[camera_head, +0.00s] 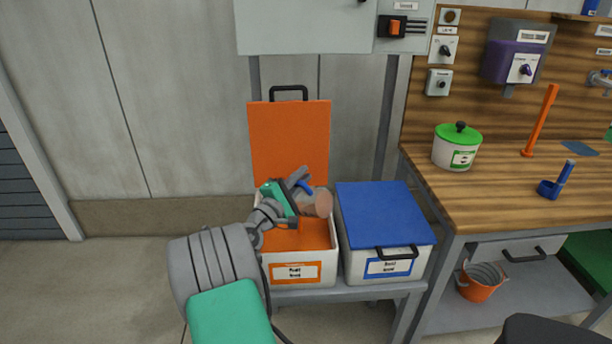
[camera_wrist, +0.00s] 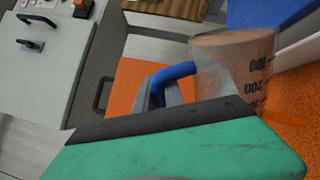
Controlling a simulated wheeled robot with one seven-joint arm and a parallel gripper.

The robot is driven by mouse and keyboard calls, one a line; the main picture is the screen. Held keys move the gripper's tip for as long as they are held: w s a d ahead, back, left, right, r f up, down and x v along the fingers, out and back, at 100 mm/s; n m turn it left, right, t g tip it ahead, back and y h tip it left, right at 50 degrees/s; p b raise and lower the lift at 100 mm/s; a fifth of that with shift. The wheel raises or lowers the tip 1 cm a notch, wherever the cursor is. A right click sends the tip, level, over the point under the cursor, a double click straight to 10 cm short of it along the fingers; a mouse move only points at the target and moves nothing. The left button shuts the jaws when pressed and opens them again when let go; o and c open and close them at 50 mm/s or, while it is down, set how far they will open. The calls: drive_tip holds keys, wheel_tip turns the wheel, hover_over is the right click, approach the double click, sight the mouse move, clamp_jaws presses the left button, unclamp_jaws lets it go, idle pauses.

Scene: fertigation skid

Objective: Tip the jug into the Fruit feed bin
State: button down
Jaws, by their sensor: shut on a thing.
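The clear jug (camera_head: 323,203) with a blue handle is over the open Fruit feed bin (camera_head: 329,264), a white bin with an orange label and orange contents. My gripper (camera_head: 300,188) is shut on the jug's blue handle. In the wrist view the jug (camera_wrist: 235,62) shows dark measuring marks and a brownish tint, and its blue handle (camera_wrist: 172,74) runs between the jaws. The jug looks tilted in the head view; how much is in it I cannot tell. The green gripper body hides the lower jug.
The orange lid (camera_head: 289,140) stands open behind the bin. A shut blue-lidded bin (camera_head: 385,215) stands close on the right. A grey cabinet (camera_head: 305,25) hangs above. The wooden bench (camera_head: 510,185) to the right holds a green-lidded pot (camera_head: 457,150) and a blue scoop (camera_head: 552,186).

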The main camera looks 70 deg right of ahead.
drive_tip(key=shift+w+d+r+n+p, duration=0.15)
drive_tip(key=shift+w+n+p, duration=0.45)
drive_tip(key=shift+w+p, duration=0.05)
drive_tip(key=shift+w+d+r+n+p, duration=0.15)
drive_tip(key=shift+w+n+p, duration=0.45)
drive_tip(key=shift+w, duration=0.05)
drive_tip(key=shift+w+d+f+n+t+p, duration=0.15)
drive_tip(key=shift+w+n+p, duration=0.3)
drive_tip(key=shift+w+n, duration=0.25)
drive_tip(key=shift+w+d+f+n+t+p, duration=0.15)
drive_tip(key=shift+w+f+n+t+p, duration=0.05)
drive_tip(key=shift+w+n+p, duration=0.4)
drive_tip(key=shift+w+d+f+n+t+p, duration=0.15)
drive_tip(key=shift+w+n+p, duration=0.2)
drive_tip(key=shift+w+n, duration=0.35)
drive_tip(key=shift+w, duration=0.1)
